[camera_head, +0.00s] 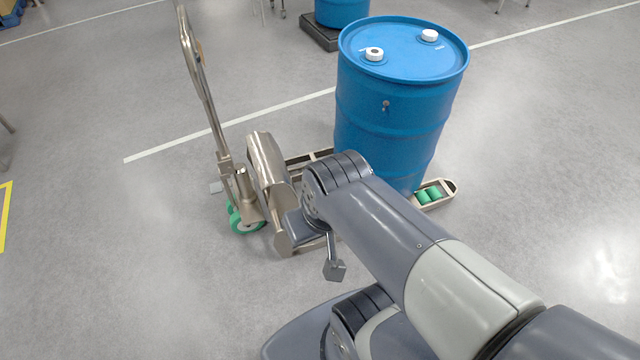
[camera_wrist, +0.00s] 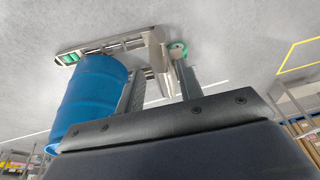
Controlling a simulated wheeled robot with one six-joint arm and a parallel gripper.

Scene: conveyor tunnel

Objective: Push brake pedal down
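The pallet jack (camera_head: 268,170) is bare metal, with an upright handle (camera_head: 200,85) and green wheels (camera_head: 246,222) at its left end. A small pale plate (camera_head: 216,187) juts out left of the handle base; it may be the brake pedal, but it is too small to be sure. The jack also shows in the wrist view (camera_wrist: 158,50), beyond my fingers. My gripper (camera_head: 318,250) is in front and to the right of the jack's body, well right of the plate. In the wrist view my gripper (camera_wrist: 161,72) has its two fingers apart with nothing held between them.
A blue drum (camera_head: 400,110) with white caps stands on the jack's forks (camera_head: 441,193). A second blue drum (camera_head: 342,10) is at the back on a black base (camera_head: 320,32). Bare grey floor lies left of and in front of the jack.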

